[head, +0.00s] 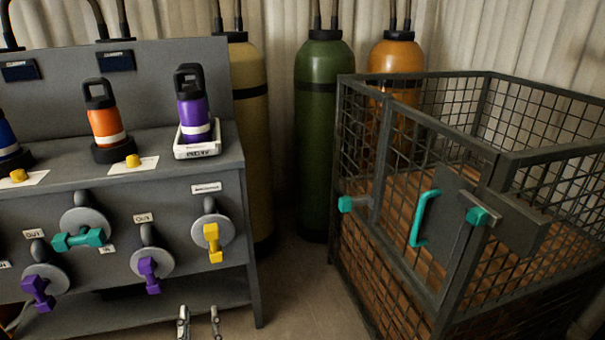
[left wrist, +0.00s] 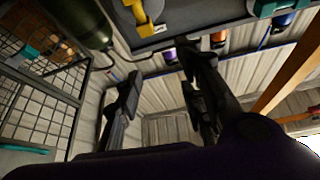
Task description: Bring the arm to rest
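My left gripper (head: 200,322) shows only as two fingertips at the bottom edge of the head view, in front of the grey bench. The fingertips stand apart with nothing between them. In the left wrist view the fingers of this gripper (left wrist: 160,88) are also spread, with an empty gap and the wall beyond. The rest of the left arm is below the head picture. My right gripper is in neither view.
The grey bench (head: 120,290) carries an orange bottle (head: 107,120), a purple bottle (head: 193,112) and valves with coloured handles, including a yellow one (head: 212,242). A mesh cage (head: 440,125) stands at right. Gas cylinders (head: 322,140) line the wall. Bare floor (head: 298,300) lies between.

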